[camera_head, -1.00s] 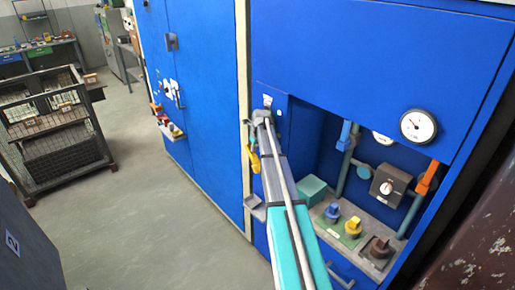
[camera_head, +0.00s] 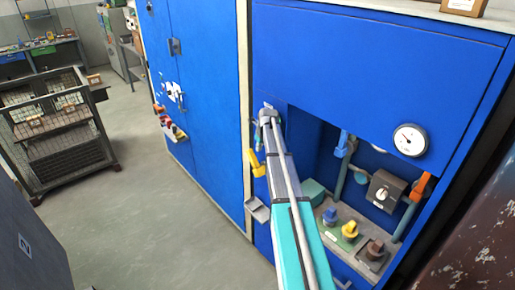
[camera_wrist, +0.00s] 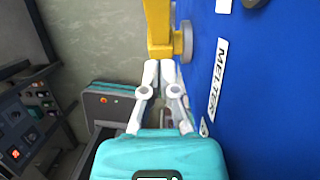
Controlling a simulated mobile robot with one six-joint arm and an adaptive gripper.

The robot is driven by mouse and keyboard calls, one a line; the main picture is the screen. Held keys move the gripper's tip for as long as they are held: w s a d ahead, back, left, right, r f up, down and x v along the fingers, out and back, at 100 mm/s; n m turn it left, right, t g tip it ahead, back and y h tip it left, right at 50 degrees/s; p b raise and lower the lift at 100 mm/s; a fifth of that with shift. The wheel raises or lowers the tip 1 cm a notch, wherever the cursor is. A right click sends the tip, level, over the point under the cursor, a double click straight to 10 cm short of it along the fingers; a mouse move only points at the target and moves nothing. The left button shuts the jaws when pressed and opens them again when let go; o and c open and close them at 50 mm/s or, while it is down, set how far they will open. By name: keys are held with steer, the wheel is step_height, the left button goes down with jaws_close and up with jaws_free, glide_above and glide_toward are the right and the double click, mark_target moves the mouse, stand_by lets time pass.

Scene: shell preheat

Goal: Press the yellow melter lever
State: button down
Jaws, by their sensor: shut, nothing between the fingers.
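The yellow melter lever (camera_head: 257,164) sticks out from the blue cabinet front, left of my arm. In the wrist view the lever (camera_wrist: 159,28) is a yellow bar with a wider foot at a grey round hub. A white label reading MELTER (camera_wrist: 217,80) is on the blue panel beside it. My gripper (camera_wrist: 160,69) is shut and empty, its fingertips right at the lever's foot end. I cannot tell whether they touch it. In the head view my arm mostly hides the gripper.
Right of my arm, a recess holds blue, yellow and brown knobs (camera_head: 350,229) and pipes with an orange handle (camera_head: 421,187). A small grey tray (camera_head: 257,210) juts out below the lever. A mesh cart (camera_head: 60,130) stands at left; floor between is clear.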

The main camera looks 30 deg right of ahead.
step_height(320, 180, up, 7)
steer(key=p, duration=0.6)
steer(key=shift+s, duration=0.3)
steer(key=shift+r+p, duration=0.15)
steer(key=shift+p, duration=0.15)
steer(key=s+a+f+n+g+b, duration=0.1)
steer(key=s+a+f+n+b, duration=0.1)
steer(key=s+a+n, duration=0.8)
steer(key=s+a+f+n+g+b, duration=0.1)
steer(key=s+a+f+n+b, duration=0.2)
steer(key=s+a+n, duration=0.6)
steer(key=s+a+f+n+g+b, duration=0.1)
steer(key=s+a+f+n+b, duration=0.1)
steer(key=s+a+n, duration=0.8)
steer(key=shift+s+a+f+n+h+b, duration=0.35)
steer(key=shift+a+f+n, duration=0.4)
steer(key=shift+a+n, duration=1.35)
steer(key=shift+d+n, duration=0.3)
steer(key=shift+d, duration=0.05)
